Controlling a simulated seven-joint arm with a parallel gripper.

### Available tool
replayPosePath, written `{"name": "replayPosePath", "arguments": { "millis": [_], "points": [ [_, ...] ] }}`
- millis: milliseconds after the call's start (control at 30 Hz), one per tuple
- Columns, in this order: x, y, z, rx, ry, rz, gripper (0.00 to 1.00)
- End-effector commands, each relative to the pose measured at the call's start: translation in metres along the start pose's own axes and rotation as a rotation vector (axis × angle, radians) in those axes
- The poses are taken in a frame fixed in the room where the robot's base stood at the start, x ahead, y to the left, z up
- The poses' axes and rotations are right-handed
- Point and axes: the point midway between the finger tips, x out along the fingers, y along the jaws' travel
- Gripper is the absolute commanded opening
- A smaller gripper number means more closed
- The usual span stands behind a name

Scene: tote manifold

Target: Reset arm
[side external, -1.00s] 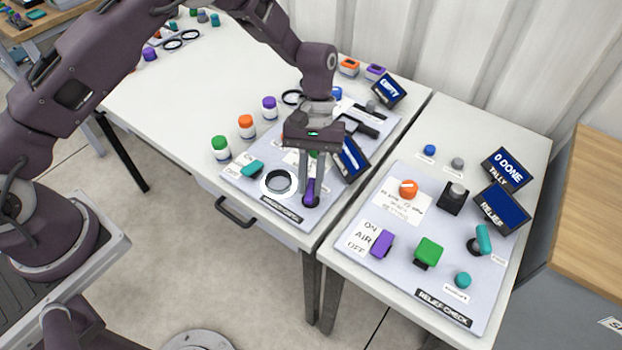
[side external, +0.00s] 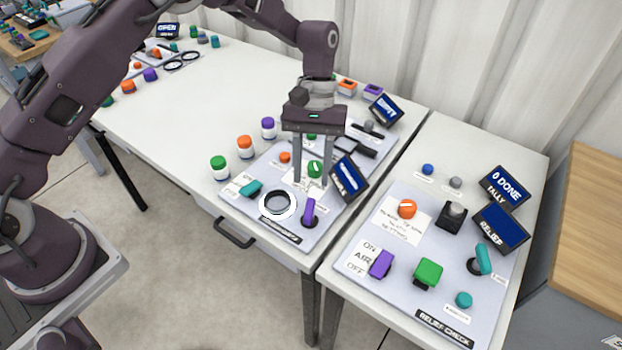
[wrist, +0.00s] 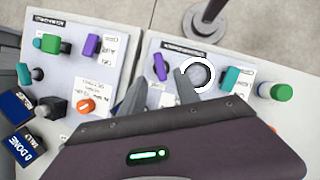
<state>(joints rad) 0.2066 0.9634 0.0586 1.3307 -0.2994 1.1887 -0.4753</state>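My gripper (side external: 311,183) hangs above the left-hand panel, its two fingers apart with nothing between them. In the wrist view my gripper (wrist: 157,92) also shows spread fingers. A purple lever (side external: 309,212) stands on the panel's front part, just below and in front of the fingers, apart from them. It also shows in the wrist view (wrist: 159,67). A black and white ring (side external: 278,204) is to its left, and a teal handle (side external: 250,188) is further left. A green knob (side external: 315,169) shows behind the fingers.
Jars with green (side external: 219,166), orange (side external: 245,145) and purple (side external: 268,127) lids stand left of the panel. A tilted screen (side external: 349,178) is close on the right. The RELIEF CHECK panel (side external: 400,300) fills the right table. The left table's middle is clear.

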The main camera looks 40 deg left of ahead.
Motion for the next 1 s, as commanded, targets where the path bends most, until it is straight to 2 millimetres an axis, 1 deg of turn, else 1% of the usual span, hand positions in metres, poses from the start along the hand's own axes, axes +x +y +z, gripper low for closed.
{"name": "replayPosePath", "arguments": {
  "millis": [167, 233, 267, 300, 367, 400, 433, 467, 500, 567, 600, 633, 700, 800, 900, 1000],
  "points": [
    [-0.002, 0.0, 0.001, 0.002, 0.003, 0.002, 0.38],
    [-0.02, -0.004, 0.007, 0.019, 0.029, 0.015, 0.38],
    [-0.034, -0.008, 0.012, 0.031, 0.05, 0.025, 0.38],
    [-0.056, -0.016, 0.022, 0.057, 0.088, 0.041, 0.38],
    [-0.094, -0.035, 0.044, 0.102, 0.16, 0.066, 0.38],
    [-0.117, -0.05, 0.061, 0.138, 0.214, 0.079, 0.38],
    [-0.132, -0.061, 0.074, 0.163, 0.255, 0.088, 0.38],
    [-0.144, -0.074, 0.088, 0.189, 0.297, 0.094, 0.38],
    [-0.158, -0.091, 0.107, 0.222, 0.352, 0.101, 0.38],
    [-0.172, -0.117, 0.136, 0.271, 0.438, 0.106, 0.38],
    [-0.177, -0.134, 0.154, 0.303, 0.497, 0.105, 0.38],
    [-0.179, -0.147, 0.168, 0.327, 0.541, 0.102, 0.38],
    [-0.175, -0.174, 0.196, 0.376, 0.638, 0.09, 0.38],
    [-0.161, -0.204, 0.224, 0.432, 0.754, 0.064, 0.38],
    [-0.146, -0.221, 0.238, 0.468, 0.829, 0.038, 0.38],
    [-0.139, -0.229, 0.243, 0.483, 0.865, 0.026, 0.38]
  ]
}}
